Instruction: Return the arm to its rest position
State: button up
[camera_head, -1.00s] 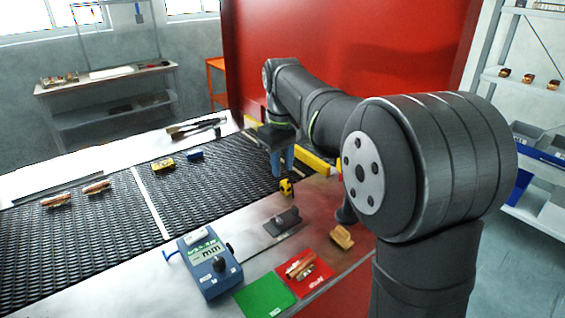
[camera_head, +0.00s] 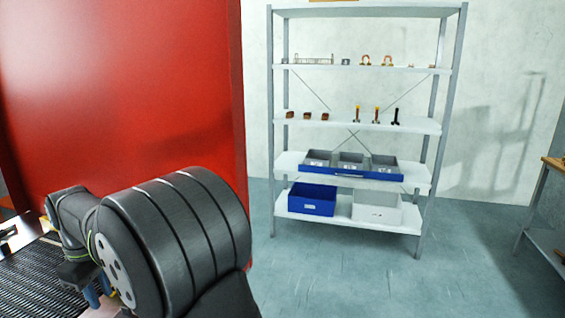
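My arm shows at the lower left, dark grey with its large rounded joint close to the camera. My gripper (camera_head: 94,293) is at the lower left, below the wrist, with its blue fingers pointing down near the belt's edge. Its fingertips are partly hidden by my arm and close to the frame's bottom, so I cannot tell how far apart they are. I see no object in it. The dark mesh belt (camera_head: 35,278) shows only in the lower left corner.
A tall red panel (camera_head: 120,90) stands behind my arm. A grey shelf rack (camera_head: 365,12) holds small parts, a blue bin (camera_head: 312,199) and a white bin (camera_head: 377,208). A table (camera_head: 554,163) is cut off at the right. The floor before the rack is clear.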

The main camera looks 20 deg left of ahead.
notch_tip(320, 180, down, 10)
jog(key=shift+f, duration=0.15)
dwell(0.6)
notch_tip(320, 180, up, 17)
notch_tip(320, 180, down, 17)
jog(key=shift+f, duration=0.15)
jog(key=shift+r+m, duration=0.2)
jog(key=shift+m, duration=0.2)
notch_tip(320, 180, up, 17)
jog(key=shift+n, duration=0.4)
jog(key=a+f, duration=0.1)
jog(key=f, duration=0.3)
jog(key=a+f, duration=0.1)
jog(key=f, duration=0.3)
jog(key=a+f, duration=0.1)
jog(key=f, duration=0.3)
jog(key=shift+s, duration=0.15)
